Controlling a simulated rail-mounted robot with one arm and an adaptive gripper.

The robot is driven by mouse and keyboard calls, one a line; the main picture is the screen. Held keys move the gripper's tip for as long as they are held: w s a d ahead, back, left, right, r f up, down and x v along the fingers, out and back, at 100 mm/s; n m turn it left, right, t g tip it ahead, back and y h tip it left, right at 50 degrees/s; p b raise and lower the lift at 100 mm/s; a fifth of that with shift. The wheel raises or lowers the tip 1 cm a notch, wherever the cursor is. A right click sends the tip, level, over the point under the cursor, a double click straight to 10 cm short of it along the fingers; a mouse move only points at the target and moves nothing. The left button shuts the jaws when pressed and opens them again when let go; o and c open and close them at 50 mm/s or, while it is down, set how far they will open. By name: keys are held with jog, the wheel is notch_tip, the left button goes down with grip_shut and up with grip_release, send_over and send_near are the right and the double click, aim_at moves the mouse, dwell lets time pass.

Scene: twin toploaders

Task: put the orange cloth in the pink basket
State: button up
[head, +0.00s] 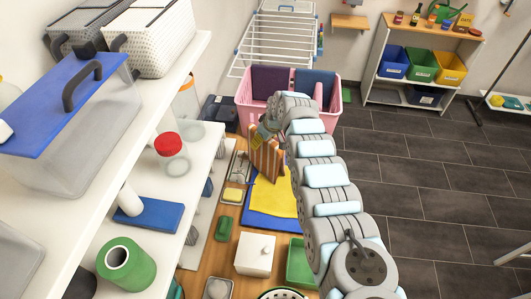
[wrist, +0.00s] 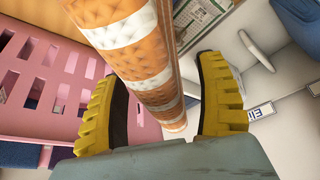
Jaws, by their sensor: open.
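In the wrist view the striped cloth (wrist: 148,60) runs between my two yellow fingers. My gripper (wrist: 157,75) is open, with a gap between the cloth and the right finger; I cannot tell whether the left finger touches it. In the head view my gripper (head: 264,136) is at the cloth's top end, partly hidden by my arm. The pink basket (head: 331,117) stands just behind, with a purple and a blue cloth over it; its slotted wall (wrist: 40,85) shows left in the wrist view.
A yellow cloth (head: 270,194) and a blue one (head: 257,218) lie flat on the counter below. A white box (head: 255,255) and a green tray (head: 300,262) are nearer. White shelves (head: 192,62) with bins and jars line the left.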

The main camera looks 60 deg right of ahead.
jog(key=shift+f, duration=0.25)
dwell(0.4)
grip_shut()
